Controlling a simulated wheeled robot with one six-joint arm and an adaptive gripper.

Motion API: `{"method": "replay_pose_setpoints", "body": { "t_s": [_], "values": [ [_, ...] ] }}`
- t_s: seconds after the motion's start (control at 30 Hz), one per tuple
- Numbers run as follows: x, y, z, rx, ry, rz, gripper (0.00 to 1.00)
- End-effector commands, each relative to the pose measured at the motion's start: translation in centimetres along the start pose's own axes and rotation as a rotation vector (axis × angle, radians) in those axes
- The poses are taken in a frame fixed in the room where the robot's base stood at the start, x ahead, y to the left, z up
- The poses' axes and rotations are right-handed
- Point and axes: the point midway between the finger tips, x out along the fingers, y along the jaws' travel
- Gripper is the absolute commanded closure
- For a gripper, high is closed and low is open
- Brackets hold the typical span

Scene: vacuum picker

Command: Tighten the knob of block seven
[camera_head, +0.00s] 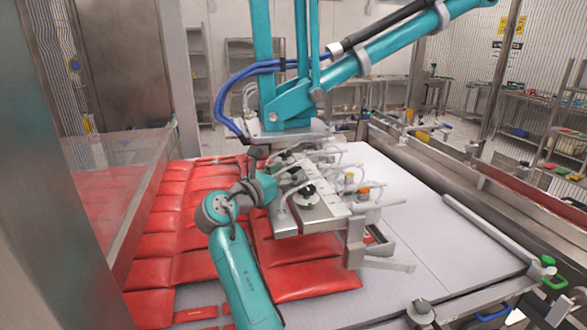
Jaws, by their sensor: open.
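The vacuum picker head (325,215) is a pale metal plate hanging over the table, with several blocks, clear hoses and small knobs on top. An orange knob (364,192) and a yellowish one (350,177) stand out near its right side. I cannot read any block numbers, so I cannot tell which block is seven. My teal arm reaches up from the lower middle, and my gripper (304,190) is dark, small and open over the near left part of the head. The wrist and gripper hide part of the blocks there. I cannot tell whether the fingers touch a knob.
Red padded packs (200,230) cover the left of the grey table (430,230); its right side is bare. A teal delta linkage (290,100) with blue hoses rises above the head. A metal bracket (385,263) juts out at the head's near right. Metal rails border the table.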

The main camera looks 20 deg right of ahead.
Motion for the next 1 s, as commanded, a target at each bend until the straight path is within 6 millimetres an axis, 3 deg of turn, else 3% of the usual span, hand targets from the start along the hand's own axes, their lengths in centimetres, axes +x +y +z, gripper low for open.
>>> {"method": "replay_pose_setpoints", "body": {
  "t_s": [0.23,0.6,0.87,1.0],
  "values": [
    [2.7,0.0,0.0,0.001,0.0,0.0,0.32],
    [3.2,0.0,0.0,0.001,0.0,0.001,0.32],
    [3.1,0.0,0.0,0.0,0.0,0.001,0.93],
    [3.2,0.0,0.0,0.0,0.0,-0.001,0.93]
  ]
}}
